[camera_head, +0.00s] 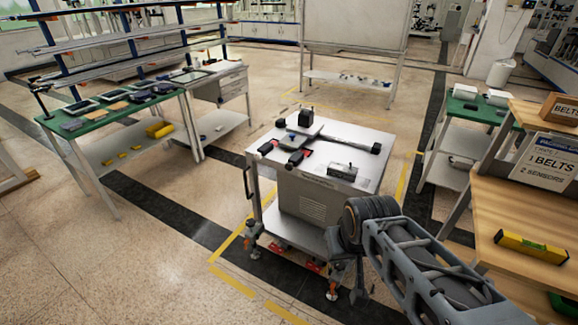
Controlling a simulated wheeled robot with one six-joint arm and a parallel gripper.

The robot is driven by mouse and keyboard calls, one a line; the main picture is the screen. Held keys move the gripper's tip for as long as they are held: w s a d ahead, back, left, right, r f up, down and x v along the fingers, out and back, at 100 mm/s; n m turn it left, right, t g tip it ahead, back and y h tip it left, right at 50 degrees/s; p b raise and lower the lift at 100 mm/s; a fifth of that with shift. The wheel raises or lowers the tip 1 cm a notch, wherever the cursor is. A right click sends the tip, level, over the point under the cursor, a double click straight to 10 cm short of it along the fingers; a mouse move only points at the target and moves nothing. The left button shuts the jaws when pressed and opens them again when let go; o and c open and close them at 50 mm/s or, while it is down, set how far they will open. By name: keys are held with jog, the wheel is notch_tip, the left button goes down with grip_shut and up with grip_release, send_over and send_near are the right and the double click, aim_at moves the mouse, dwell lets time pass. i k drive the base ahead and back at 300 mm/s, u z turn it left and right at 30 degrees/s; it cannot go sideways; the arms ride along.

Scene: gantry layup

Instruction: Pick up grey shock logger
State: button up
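A small grey box (342,170) lies on the near right part of the white-topped cart (345,143). It may be the grey shock logger, but its markings are too small to read.
A green-topped bench (60,119) with flat items stands left. A wooden bench (500,205) with a yellow level (530,247) stands right. Floor between is clear.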

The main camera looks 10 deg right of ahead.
aim_at(342, 171)
jog(key=u, duration=0.6)
jog(key=i, duration=1.25)
